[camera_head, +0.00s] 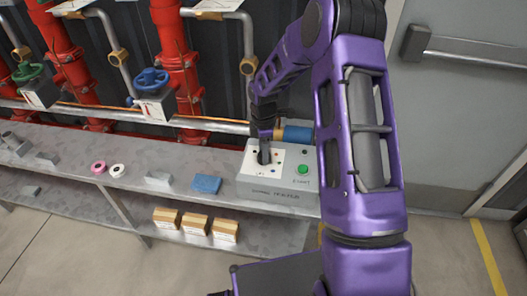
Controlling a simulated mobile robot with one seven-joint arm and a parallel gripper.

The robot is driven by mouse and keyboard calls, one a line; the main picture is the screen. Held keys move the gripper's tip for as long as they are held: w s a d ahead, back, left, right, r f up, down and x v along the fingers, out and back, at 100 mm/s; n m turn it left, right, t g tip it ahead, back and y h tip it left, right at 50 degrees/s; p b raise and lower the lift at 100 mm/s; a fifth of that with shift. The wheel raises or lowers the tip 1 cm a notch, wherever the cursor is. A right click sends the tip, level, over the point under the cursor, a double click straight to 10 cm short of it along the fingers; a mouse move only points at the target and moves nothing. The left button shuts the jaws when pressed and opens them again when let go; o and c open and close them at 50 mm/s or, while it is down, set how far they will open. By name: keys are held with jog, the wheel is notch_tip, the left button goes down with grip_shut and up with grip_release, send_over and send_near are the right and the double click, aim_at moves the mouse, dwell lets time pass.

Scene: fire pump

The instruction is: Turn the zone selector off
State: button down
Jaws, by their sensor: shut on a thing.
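A grey control box (265,188) with a white top plate (283,158) sits at the right end of the grey bench. The plate carries small coloured dots around its middle, and a green button (303,169) is to its right. My gripper (264,158) points down onto the middle of the plate and is shut on the zone selector there. The selector's knob is hidden by the fingers, so I cannot tell which position it points to.
The bench (130,178) holds a blue cloth (206,183), a pink ring (98,167), a white ring (117,170) and grey blocks. Cardboard boxes (195,222) sit on its lower shelf. Red pipes (178,60) with a blue valve wheel (151,80) stand behind. A grey door (450,110) is right.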

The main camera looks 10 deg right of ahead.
jog(key=m, duration=0.4)
jog(key=shift+m, duration=0.3)
jog(key=m, duration=0.5)
jog(key=shift+b, duration=0.35)
jog(key=m, duration=0.9)
jog(key=shift+m, duration=0.3)
jog(key=m, duration=0.4)
jog(key=m+p, duration=0.1)
jog(key=m, duration=0.4)
jog(key=shift+r, duration=0.1)
jog(key=m+p, duration=0.2)
jog(key=m, duration=0.3)
jog(key=shift+m+p, duration=0.55)
jog(key=shift+m, duration=1.55)
